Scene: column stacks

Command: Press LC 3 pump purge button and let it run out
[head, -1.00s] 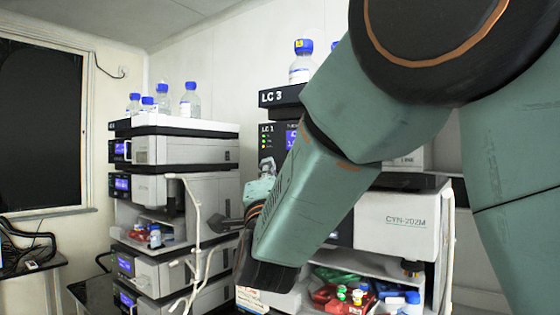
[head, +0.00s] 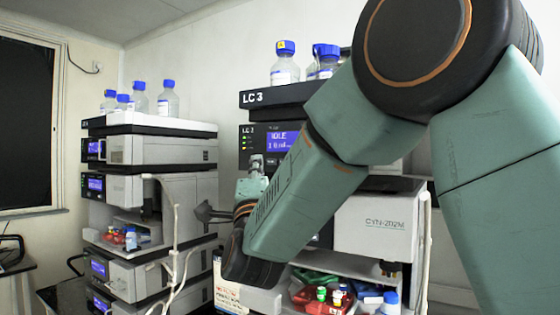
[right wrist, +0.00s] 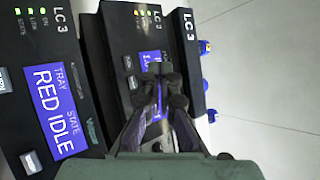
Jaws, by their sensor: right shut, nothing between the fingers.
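The LC 3 stack stands in the middle of the head view, its top tray (head: 290,95) marked "LC 3". Below is the pump module, its purple display (head: 283,141) reading IDLE; it also shows in the right wrist view (right wrist: 148,62). My right gripper (head: 257,163) is shut and empty in front of the pump panel, below the display. In the right wrist view the fingers (right wrist: 165,88) cover part of the panel. Contact cannot be told. My left gripper is not in view.
A second instrument stack (head: 150,150) stands at left, with bottles on top. Capped bottles (head: 285,62) stand on LC 3. A red tray (head: 322,298) with vials sits low. My right arm hides much of LC 3.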

